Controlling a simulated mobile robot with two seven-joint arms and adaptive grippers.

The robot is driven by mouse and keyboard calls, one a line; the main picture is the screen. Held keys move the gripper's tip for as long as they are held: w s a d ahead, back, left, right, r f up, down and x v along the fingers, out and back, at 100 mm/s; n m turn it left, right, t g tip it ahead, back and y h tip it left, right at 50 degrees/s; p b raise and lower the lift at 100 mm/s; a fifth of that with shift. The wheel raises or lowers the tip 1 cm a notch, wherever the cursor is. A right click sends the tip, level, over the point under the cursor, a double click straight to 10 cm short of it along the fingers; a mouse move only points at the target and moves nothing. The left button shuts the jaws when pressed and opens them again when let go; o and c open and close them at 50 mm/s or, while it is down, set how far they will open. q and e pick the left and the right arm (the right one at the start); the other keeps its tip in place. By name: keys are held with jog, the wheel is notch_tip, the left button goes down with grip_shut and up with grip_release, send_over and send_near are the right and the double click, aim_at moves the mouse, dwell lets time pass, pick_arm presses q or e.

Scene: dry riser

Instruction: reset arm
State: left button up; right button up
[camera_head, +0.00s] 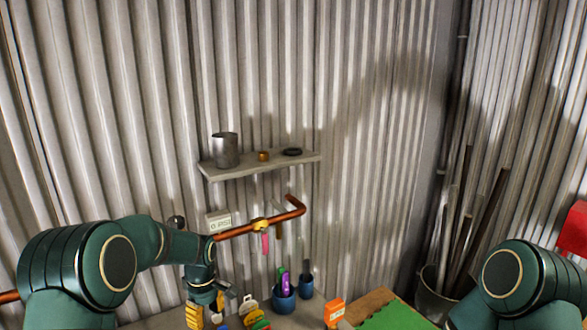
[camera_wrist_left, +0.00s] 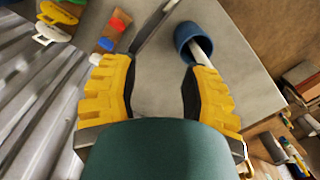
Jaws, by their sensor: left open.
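My left arm (camera_head: 150,240) comes in from the left, bent down over the workbench. Its gripper (camera_head: 207,314) has yellow fingers and hangs low at the bottom edge of the head view, partly cut off. In the left wrist view the gripper (camera_wrist_left: 155,85) is open, with its two fingers wide apart and nothing between them but bare bench top (camera_wrist_left: 150,95). My right arm (camera_head: 520,285) shows only as a green link at the lower right. Its gripper is out of view.
A copper pipe (camera_head: 240,231) with a valve and pink tag runs along the corrugated wall. Above it, a shelf (camera_head: 260,167) holds a metal cup. Blue cups (camera_head: 284,300), coloured clips (camera_head: 249,305) and an orange box (camera_head: 334,313) stand near my left gripper. A bucket of poles (camera_head: 437,289) stands right.

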pick_arm(q)
jog(key=s+d+f+m+h, duration=0.3)
jog(key=s+d+f+m, duration=0.2)
jog(key=s+f, duration=0.55)
jog(key=s+d+f+m+t+h, duration=0.1)
jog(key=s+d+f+m, duration=0.2)
jog(key=s, duration=0.4)
jog(key=s+d+f+m+t, duration=0.2)
jog(key=s+d, duration=0.1)
jog(key=s, duration=0.3)
notch_tip(320, 180, down, 11)
jog(key=s+b, duration=0.1)
jog(key=b, duration=0.8)
jog(key=shift+d+m+b, duration=0.3)
jog(key=shift+b, duration=0.1)
jog(key=shift+a, duration=0.1)
